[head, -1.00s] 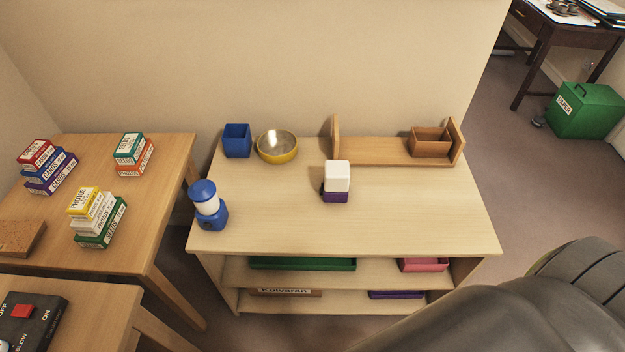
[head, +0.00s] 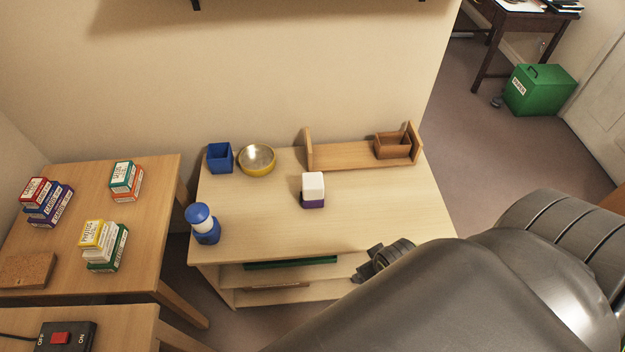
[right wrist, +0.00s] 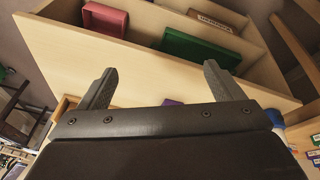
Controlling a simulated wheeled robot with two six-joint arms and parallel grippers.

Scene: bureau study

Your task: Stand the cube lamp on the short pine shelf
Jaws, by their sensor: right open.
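The cube lamp (head: 313,187), a white cube on a purple base, stands upright on the pale wooden unit's top (head: 260,220), left of centre in front of the short pine shelf (head: 345,155). That shelf has two upright ends and stands at the back of the top. A brown open box (head: 393,147) sits at its right end; its left and middle are bare. My right gripper (head: 376,264) is at the unit's front edge, apart from the lamp. In the right wrist view its fingers (right wrist: 160,84) are spread and empty. My left gripper is out of view.
Trays lie in compartments below, including green (right wrist: 200,46) and pink (right wrist: 105,18). The right front of the top is clear.

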